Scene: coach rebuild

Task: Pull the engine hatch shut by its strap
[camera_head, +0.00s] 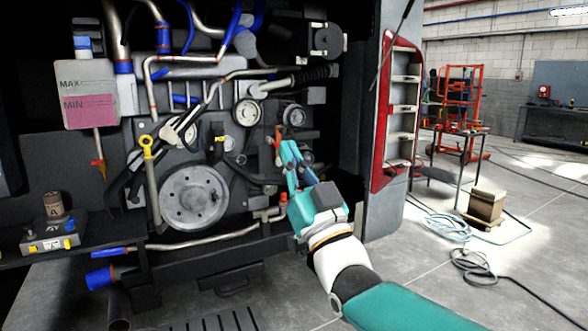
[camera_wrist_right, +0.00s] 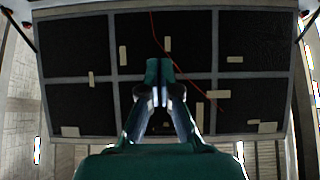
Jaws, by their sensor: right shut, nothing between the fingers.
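The engine hatch (camera_wrist_right: 190,72) is raised and fills the right wrist view from below, with black padded panels in a grey frame and several tan patches. A thin red line (camera_wrist_right: 193,82) runs diagonally across it; I cannot tell whether it is the strap. My right gripper (camera_wrist_right: 158,72) is shut and empty, its fingertips over the middle of the hatch in this view. In the head view the right gripper (camera_head: 287,150) points upward in front of the open engine bay. No strap is clear in the head view. The left gripper is not in view.
The engine (camera_head: 192,198) with pulleys and pipes fills the bay behind my right gripper. A reservoir (camera_head: 88,85) marked MAX and MIN hangs at left. A dark rod (camera_head: 392,45) rises at the bay's right edge. A box (camera_head: 486,207) and hoses lie on the floor at right.

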